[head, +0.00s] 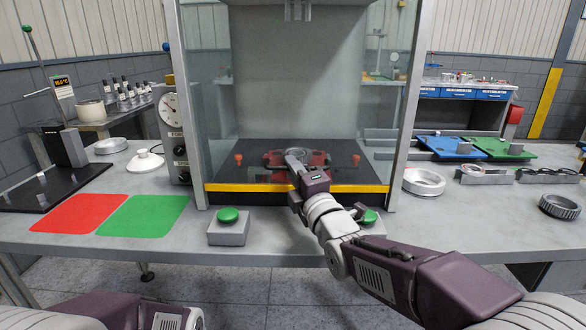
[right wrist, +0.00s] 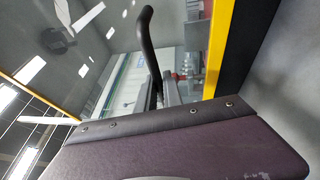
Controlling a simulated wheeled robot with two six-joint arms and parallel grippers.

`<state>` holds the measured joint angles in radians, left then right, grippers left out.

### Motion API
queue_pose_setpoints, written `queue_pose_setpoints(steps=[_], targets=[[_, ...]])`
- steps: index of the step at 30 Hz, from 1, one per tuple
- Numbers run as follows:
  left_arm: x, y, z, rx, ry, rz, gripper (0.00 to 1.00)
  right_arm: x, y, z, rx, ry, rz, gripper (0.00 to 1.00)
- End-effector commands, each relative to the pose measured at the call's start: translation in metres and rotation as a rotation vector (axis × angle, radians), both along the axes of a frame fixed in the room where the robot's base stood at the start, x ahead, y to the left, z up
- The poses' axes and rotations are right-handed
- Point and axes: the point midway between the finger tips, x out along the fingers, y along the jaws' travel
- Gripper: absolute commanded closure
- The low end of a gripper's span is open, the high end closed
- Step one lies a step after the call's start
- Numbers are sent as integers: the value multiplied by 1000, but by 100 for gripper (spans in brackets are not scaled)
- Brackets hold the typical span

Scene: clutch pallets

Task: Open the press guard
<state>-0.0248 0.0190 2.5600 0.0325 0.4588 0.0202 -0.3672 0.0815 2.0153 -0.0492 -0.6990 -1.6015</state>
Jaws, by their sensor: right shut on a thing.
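The press guard is a clear pane with a yellow bottom bar (head: 240,188). It is down in front of the press, with the bar low near the table. In the right wrist view the yellow bar (right wrist: 219,45) runs along the pane. A curved black handle (right wrist: 149,45) stands out in that view. My right gripper (head: 294,158) is in front of the pane at the middle of the guard and hides the handle in the head view. Its fingers (right wrist: 167,92) are shut on the handle's lower part. My left gripper is not in view; part of my left arm shows at the bottom left.
Behind the pane is a red fixture (head: 315,158) with a ring on it. Green buttons (head: 228,215) (head: 369,216) stand in front of the press. Red (head: 80,213) and green (head: 143,216) mats lie to the left. A metal ring (head: 423,182) lies to the right.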

Motion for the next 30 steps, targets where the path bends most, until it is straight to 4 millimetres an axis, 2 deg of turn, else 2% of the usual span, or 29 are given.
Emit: queue_pose_setpoints(steps=[11, 14, 17, 23, 30], targets=[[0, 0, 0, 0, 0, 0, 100, 0, 0, 0, 0, 1, 0, 100], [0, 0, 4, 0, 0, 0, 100, 0, 0, 5, 0, 1, 0, 100], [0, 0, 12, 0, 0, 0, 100, 0, 0, 18, 0, -1, 0, 100], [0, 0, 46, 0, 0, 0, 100, 0, 0, 72, 1, -6, 0, 100], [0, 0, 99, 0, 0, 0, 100, 0, 0, 160, 1, -7, -1, 100]])
